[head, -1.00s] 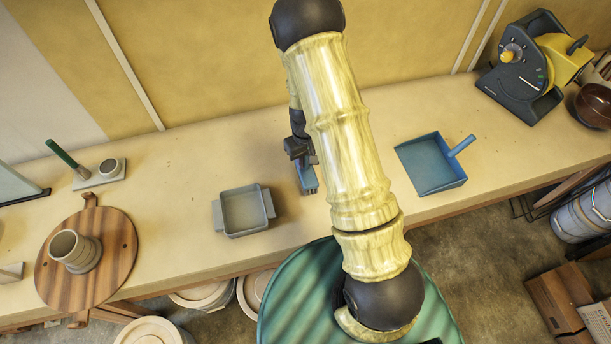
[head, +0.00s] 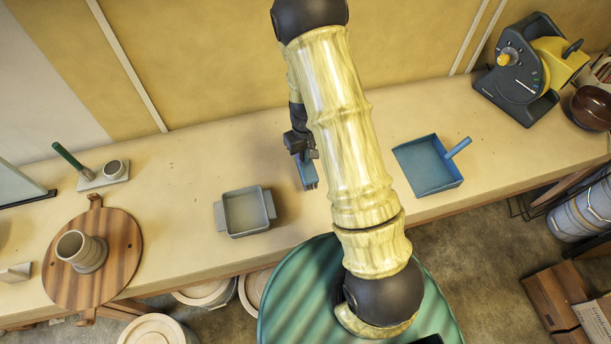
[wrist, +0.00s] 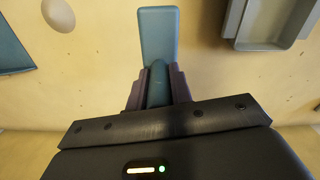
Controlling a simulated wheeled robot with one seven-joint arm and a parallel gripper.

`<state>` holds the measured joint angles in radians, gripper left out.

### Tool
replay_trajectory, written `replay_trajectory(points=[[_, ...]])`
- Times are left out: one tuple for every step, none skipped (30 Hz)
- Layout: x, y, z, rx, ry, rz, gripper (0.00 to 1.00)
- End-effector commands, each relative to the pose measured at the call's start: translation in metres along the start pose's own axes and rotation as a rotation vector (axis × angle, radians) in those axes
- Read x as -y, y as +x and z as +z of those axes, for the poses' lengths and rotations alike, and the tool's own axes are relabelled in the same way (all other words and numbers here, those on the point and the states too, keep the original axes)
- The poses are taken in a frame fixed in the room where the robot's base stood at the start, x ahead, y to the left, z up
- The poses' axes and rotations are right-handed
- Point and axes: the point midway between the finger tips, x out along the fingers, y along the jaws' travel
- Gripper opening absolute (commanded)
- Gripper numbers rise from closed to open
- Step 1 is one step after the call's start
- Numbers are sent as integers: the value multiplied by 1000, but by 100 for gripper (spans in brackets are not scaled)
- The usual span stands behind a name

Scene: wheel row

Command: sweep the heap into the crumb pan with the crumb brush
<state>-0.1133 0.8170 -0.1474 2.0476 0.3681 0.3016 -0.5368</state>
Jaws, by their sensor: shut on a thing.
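My gripper (head: 301,152) is shut on the blue crumb brush (head: 308,174) over the middle of the bench. In the wrist view the brush (wrist: 157,35) juts straight out from between the fingers (wrist: 158,88). I cannot tell whether it touches the bench. The blue crumb pan (head: 428,170) lies to the right of my arm, its handle pointing to the back right. Part of it shows at the left edge of the wrist view (wrist: 12,45). A pale rounded lump (wrist: 58,13), which may be the heap, lies between pan and brush there; my arm hides that spot in the head view.
A grey tray (head: 248,232) sits left of the brush. A round wooden board (head: 122,262) with a grey cup (head: 80,250) is farther left. A dark and yellow machine (head: 522,75) and a brown bowl (head: 592,106) stand at the right. The bench behind the tray is clear.

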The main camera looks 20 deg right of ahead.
Motion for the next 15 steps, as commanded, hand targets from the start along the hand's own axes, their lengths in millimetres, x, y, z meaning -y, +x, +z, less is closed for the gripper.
replay_trajectory(points=[[0, -5, 0, -1, 0, 0, 0], [0, -6, 0, -1, 1, 0, 0], [0, -8, 0, -1, 1, 0, 0], [0, -10, 0, -1, 1, 0, 0], [0, -11, 0, -1, 1, 0, 0], [0, -13, 0, -1, 1, 0, 0], [0, -14, 0, -1, 0, 0, 0], [0, -16, 0, -1, 0, 0, 0], [0, -18, 0, -1, 0, 0, 0], [0, -19, 0, -1, -1, 0, 0], [0, -20, 0, -1, -1, 0, 0], [0, -21, 0, -1, -1, 0, 0], [0, -21, 0, -1, -1, 0, 0], [0, -21, 0, -1, -1, 0, 0], [0, -21, 0, -1, -1, 0, 0]])
